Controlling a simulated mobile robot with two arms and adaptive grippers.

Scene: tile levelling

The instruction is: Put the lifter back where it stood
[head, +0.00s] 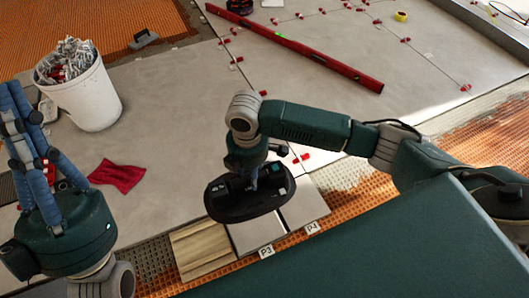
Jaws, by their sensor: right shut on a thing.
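The lifter (230,213) is a black oval tool with a dark handle, in the lower middle of the head view. My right gripper (250,182) comes down on it from above and is shut on it; the gripper and wrist hide part of the handle. The lifter overlaps the grey pieces behind labels P3 (266,252) and P4 (312,228). I cannot tell whether it touches them. My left gripper (36,128) is at the left edge, its blue fingers pointing up, away from the lifter. Its opening is unclear.
A white bucket (92,98) of clips and a red cloth (118,175) are on the left. A wood-look piece (203,250) lies left of P3. A long red level (300,50) and red clips lie on the grey tiles.

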